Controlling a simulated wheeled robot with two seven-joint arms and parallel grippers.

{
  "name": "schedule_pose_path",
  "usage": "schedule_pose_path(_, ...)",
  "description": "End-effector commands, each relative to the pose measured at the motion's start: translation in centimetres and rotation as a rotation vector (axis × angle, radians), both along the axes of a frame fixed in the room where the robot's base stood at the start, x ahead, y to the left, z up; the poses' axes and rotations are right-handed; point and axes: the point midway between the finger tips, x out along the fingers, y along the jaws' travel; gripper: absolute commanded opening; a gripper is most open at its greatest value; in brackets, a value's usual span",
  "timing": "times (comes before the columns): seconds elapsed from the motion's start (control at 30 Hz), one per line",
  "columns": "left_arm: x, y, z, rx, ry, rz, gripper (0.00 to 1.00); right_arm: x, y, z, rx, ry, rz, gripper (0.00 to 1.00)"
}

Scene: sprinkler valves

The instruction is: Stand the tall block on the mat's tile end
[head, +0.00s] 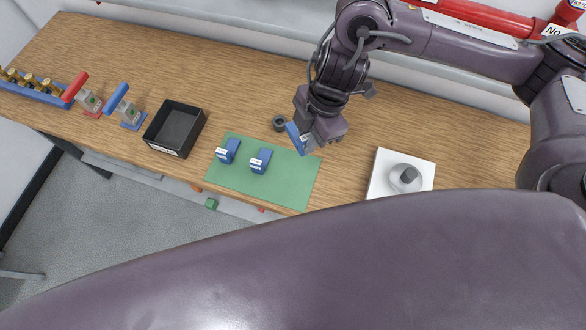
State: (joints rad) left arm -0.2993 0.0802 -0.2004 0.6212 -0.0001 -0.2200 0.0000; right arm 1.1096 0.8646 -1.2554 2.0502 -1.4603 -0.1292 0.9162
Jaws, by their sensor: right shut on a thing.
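A green mat (290,190) lies on the wooden bench near its front edge. Two blue blocks with white labels stand on its left and middle part, the left one (228,151) and the middle one (260,161). The mat's right part looks bare, and I cannot make out a separate tile. My right gripper (306,142) is shut on a blue block (294,136) with a pale label, at the mat's upper right corner. The held block looks tilted, and the gripper hides part of it. Whether it touches the mat is unclear. My left gripper is out of view.
A dark ring (279,123) lies just left of the held block. A black tray (170,146), red-handled (76,86) and blue-handled (116,97) valves and a blue rack of brass fittings (33,88) stand left. A white plate with a grey knob (405,178) lies right.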

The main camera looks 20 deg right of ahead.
Motion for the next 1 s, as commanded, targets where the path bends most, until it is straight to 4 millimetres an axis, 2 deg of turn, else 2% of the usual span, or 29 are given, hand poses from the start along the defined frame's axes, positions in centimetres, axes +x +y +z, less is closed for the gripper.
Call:
schedule_pose_path(0.1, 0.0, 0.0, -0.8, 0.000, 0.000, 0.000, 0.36, -0.3, 0.0, -3.2, 0.001, 0.011, -0.004, 0.00)
schedule_pose_path(0.5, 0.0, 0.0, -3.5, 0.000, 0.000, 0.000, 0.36, -0.2, 0.0, -12.9, 0.000, 0.007, -0.006, 0.00)
schedule_pose_path(0.77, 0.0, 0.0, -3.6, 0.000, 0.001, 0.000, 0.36, -0.1, 0.0, -15.0, -0.002, 0.003, -0.003, 0.00)
schedule_pose_path(1.0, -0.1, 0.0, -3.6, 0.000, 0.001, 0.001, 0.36, -0.1, -0.1, -18.3, -0.003, 0.003, -0.005, 0.00)
